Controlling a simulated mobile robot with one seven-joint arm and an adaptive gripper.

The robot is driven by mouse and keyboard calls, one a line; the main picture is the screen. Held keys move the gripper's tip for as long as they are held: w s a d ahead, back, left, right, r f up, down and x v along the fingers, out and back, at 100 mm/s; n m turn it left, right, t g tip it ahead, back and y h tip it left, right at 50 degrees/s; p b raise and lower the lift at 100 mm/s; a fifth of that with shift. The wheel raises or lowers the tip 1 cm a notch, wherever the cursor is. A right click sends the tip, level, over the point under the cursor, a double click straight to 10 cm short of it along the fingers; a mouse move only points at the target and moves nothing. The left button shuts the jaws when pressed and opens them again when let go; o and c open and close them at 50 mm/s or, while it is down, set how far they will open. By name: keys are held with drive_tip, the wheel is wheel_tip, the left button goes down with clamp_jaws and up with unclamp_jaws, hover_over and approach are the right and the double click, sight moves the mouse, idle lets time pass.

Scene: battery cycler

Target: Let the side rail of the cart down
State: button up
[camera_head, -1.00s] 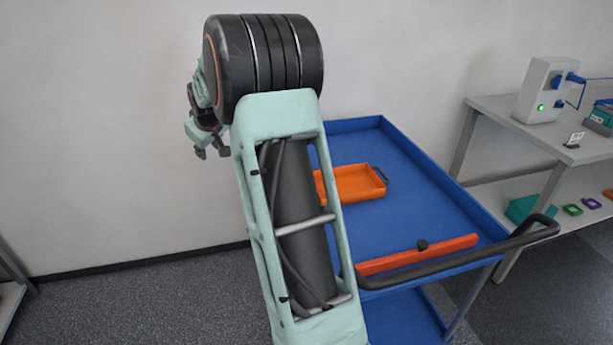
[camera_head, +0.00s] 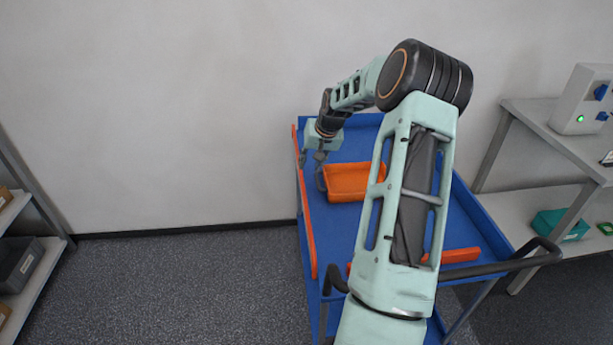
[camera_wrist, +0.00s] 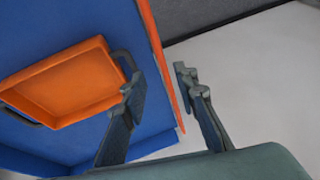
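The blue cart (camera_head: 468,215) stands against the wall. A long orange side rail (camera_head: 307,225) runs along its left edge in the head view; it also shows in the wrist view (camera_wrist: 158,40) as a thin strip along the blue edge. My gripper (camera_head: 312,158) is above the far part of this rail. In the wrist view my gripper (camera_wrist: 158,84) is open and empty, with one finger on each side of the rail in the picture. I cannot tell how far above the rail the fingertips are. A second orange bar (camera_head: 461,256) lies at the near end, partly hidden by my arm.
An orange tray (camera_head: 345,196) with dark handles sits on the cart beside my gripper. A black push handle (camera_head: 530,258) curves around the near end. A bench (camera_head: 548,120) with a device stands right; a shelf (camera_head: 45,265) stands left. The floor left of the cart is clear.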

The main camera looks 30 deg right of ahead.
sight(302, 180)
drive_tip(key=p+x, duration=0.1)
drive_tip(key=x, duration=0.8)
drive_tip(key=shift+w+f, duration=0.15)
drive_tip(key=shift+f, duration=0.05)
clamp_jaws()
